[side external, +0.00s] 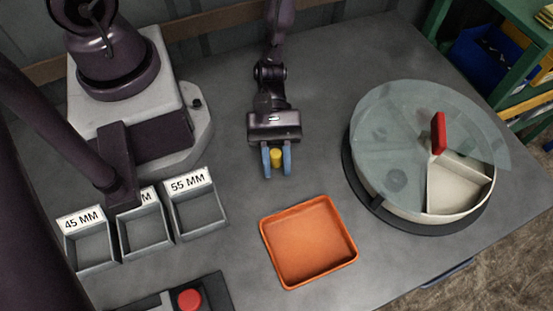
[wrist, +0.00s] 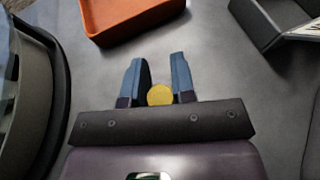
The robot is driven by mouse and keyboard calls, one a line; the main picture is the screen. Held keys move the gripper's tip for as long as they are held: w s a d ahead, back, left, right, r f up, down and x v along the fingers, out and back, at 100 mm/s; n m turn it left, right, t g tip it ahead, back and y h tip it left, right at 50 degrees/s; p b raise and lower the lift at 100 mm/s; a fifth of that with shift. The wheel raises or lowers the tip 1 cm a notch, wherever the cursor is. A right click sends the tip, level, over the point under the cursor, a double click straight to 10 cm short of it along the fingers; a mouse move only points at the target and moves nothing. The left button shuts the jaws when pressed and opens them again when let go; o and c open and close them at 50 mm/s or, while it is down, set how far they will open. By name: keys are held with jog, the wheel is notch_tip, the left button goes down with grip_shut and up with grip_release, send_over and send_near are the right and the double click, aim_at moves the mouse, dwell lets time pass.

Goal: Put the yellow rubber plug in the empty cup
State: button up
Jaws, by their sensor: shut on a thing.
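The yellow rubber plug (side external: 276,156) is between the blue fingers of my gripper (side external: 277,172), which is shut on it. The plug's round yellow end also shows in the wrist view (wrist: 160,95), between the bases of the two fingers. The fingers point down above the grey table, behind the orange tray; their exact height is hard to judge. Three square grey open containers stand in a row at the left: one labelled 45 MM (side external: 90,250), a middle one (side external: 144,231) with its label partly hidden, and one labelled 55 MM (side external: 196,211). Their insides look empty. I cannot tell which thing is the cup.
An empty orange tray (side external: 263,245) lies at the front middle. A round divided drum (side external: 452,206) stands at the right under a clear lid (side external: 400,120) with a red handle (side external: 438,133); one pale sector is open. A red button (side external: 190,299) is at the front edge.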

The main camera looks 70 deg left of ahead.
jog(key=shift+f, duration=0.1)
jog(key=o, duration=0.9)
jog(key=shift+f, duration=0.1)
jog(key=v, duration=1.3)
jog(key=shift+a+f, duration=0.1)
jog(key=shift+f, duration=0.05)
jog(key=a+r+m+t+y, duration=0.2)
jog(key=r+m+y, duration=0.3)
jog(key=r, duration=0.6)
jog(key=a+r+m+t+y, duration=0.2)
jog(key=r+m+y, duration=0.3)
jog(key=r, duration=0.6)
jog(key=shift+r+m+t, duration=0.2)
jog(key=shift+m+t, duration=0.1)
jog(key=shift+m, duration=0.4)
jog(key=shift+o, duration=0.5)
jog(key=s+a+r+m+t+y, duration=0.2)
jog(key=s+r+m+t, duration=0.1)
jog(key=r+t, duration=0.2)
notch_tip(320, 180, up, 3)
jog(key=shift+s+f+y, duration=0.15)
jog(key=shift+s+y, duration=0.15)
jog(key=shift+y, duration=0.1)
